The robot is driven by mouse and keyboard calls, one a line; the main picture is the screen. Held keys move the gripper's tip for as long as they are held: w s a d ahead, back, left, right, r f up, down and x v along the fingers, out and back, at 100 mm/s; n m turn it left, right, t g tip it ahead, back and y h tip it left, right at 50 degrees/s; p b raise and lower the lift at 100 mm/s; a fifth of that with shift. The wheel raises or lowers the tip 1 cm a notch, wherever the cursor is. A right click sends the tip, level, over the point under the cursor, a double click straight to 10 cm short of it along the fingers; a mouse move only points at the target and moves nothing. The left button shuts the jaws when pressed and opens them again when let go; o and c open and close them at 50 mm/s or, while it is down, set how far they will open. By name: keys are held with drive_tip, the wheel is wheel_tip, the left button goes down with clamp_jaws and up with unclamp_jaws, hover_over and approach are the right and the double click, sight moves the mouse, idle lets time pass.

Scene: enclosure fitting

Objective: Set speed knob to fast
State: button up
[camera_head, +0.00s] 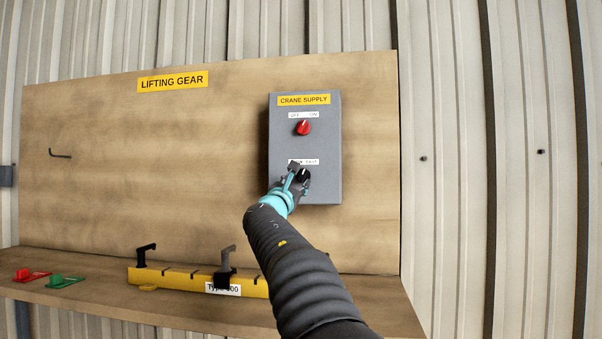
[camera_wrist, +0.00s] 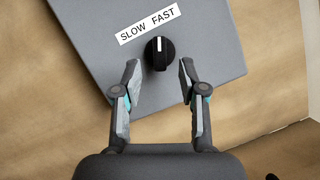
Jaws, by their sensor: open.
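The black speed knob (camera_wrist: 159,56) is on the grey crane supply box (camera_wrist: 95,50), under a tilted white SLOW FAST label (camera_wrist: 148,24). Its white mark points straight up in the wrist view, toward the FAST side of the label. My gripper (camera_wrist: 160,72) is open, with one finger on each side of the knob and a visible gap to both. In the head view my gripper (camera_head: 298,178) is at the lower part of the box, partly hiding the knob (camera_head: 304,174) and its label.
A red OFF/ON knob (camera_head: 304,128) sits higher on the box. The wooden board (camera_head: 150,150) around the box is mostly bare. Below, a shelf holds a yellow lifting beam (camera_head: 180,279) with black hooks, a red tag (camera_head: 28,275) and a green tag (camera_head: 60,282).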

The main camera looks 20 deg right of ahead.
sight(301, 176)
drive_tip(key=shift+p+x, duration=0.7)
drive_tip(key=shift+x, duration=1.45)
clamp_jaws()
